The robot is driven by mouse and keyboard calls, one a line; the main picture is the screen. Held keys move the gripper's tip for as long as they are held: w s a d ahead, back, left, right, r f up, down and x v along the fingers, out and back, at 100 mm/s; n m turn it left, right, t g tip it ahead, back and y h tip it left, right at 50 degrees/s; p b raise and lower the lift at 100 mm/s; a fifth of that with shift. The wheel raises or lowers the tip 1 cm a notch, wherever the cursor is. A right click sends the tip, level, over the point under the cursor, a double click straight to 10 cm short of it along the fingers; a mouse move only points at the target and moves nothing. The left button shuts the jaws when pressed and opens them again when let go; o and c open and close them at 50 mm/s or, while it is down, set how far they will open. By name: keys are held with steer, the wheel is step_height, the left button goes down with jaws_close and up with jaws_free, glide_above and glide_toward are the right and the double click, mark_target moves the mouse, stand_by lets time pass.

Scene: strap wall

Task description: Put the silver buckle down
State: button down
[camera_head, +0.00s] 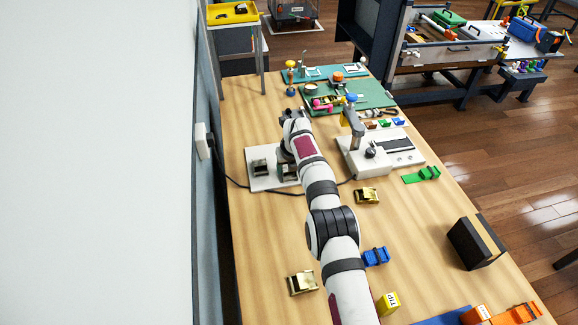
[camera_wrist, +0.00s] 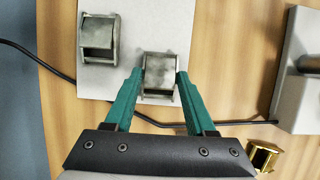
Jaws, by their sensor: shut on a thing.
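My gripper (camera_wrist: 160,75) is shut on a silver buckle (camera_wrist: 160,67), one green finger on each side of it. The held buckle is over the front right part of a white plate (camera_wrist: 120,82); I cannot tell whether it touches the plate. A second silver buckle (camera_wrist: 98,38) sits on the plate to the left, apart from the held one. In the head view the white plate (camera_head: 258,184) lies at the table's left side with that second buckle (camera_head: 260,167) on it, and the held buckle (camera_head: 289,173) is partly hidden by my arm.
A black cable (camera_wrist: 35,55) runs past the plate. A white device (camera_head: 370,160) stands to the right. Brass buckles (camera_head: 367,195), a blue buckle (camera_head: 376,257), a green buckle (camera_head: 428,173) and a black box (camera_head: 476,243) are on the table. A wall (camera_head: 100,160) stands left.

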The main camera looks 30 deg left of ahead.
steer(key=shift+c, duration=1.2)
jaws_free()
